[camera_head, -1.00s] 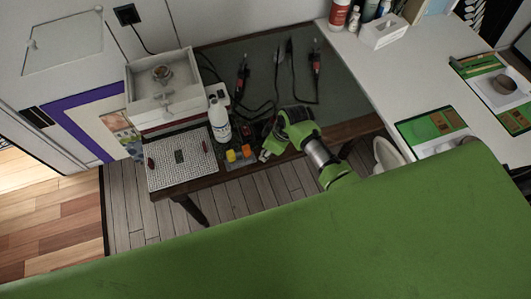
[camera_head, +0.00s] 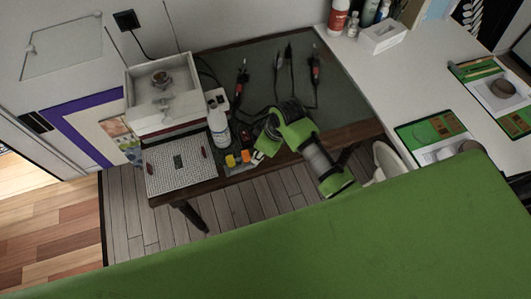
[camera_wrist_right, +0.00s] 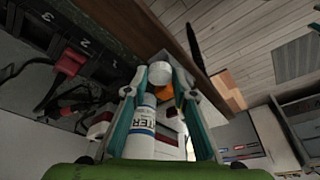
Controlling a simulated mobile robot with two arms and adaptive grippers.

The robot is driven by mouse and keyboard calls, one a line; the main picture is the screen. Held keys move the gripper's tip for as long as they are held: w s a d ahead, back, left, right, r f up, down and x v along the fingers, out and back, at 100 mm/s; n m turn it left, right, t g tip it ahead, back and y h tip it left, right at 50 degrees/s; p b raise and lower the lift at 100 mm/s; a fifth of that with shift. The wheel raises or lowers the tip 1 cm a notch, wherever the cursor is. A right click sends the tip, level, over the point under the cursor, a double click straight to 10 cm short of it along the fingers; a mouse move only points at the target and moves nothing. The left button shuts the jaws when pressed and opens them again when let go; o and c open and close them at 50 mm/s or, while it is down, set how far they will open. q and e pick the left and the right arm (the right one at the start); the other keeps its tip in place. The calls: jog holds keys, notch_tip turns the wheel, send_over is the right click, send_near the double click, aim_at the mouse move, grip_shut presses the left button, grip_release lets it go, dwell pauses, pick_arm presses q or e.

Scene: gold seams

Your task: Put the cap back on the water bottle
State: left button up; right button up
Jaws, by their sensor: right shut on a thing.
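The white water bottle (camera_head: 219,128) stands upright on the dark table, beside the white grid mat. In the right wrist view the bottle (camera_wrist_right: 141,132) shows behind the fingers with part of its label. My right gripper (camera_head: 259,150) is over the table, to the right of the bottle and apart from it in the head view. In the wrist view its teal fingers (camera_wrist_right: 159,78) are shut on a round white cap (camera_wrist_right: 160,73) at their tips. My left gripper is in neither view.
Yellow and orange blocks (camera_head: 238,159) lie in front of the bottle. A white box (camera_head: 163,95) stands behind the grid mat (camera_head: 178,167). Red-handled tools with black cords (camera_head: 315,70) lie at the back. A white counter (camera_head: 410,85) is at the right.

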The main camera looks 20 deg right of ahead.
jog(key=s+a+r+b, duration=0.2)
jog(key=s+a+r, duration=0.3)
jog(key=a, duration=0.4)
jog(key=shift+s+r, duration=0.35)
jog(key=shift+r, duration=0.2)
jog(key=shift+a, duration=0.1)
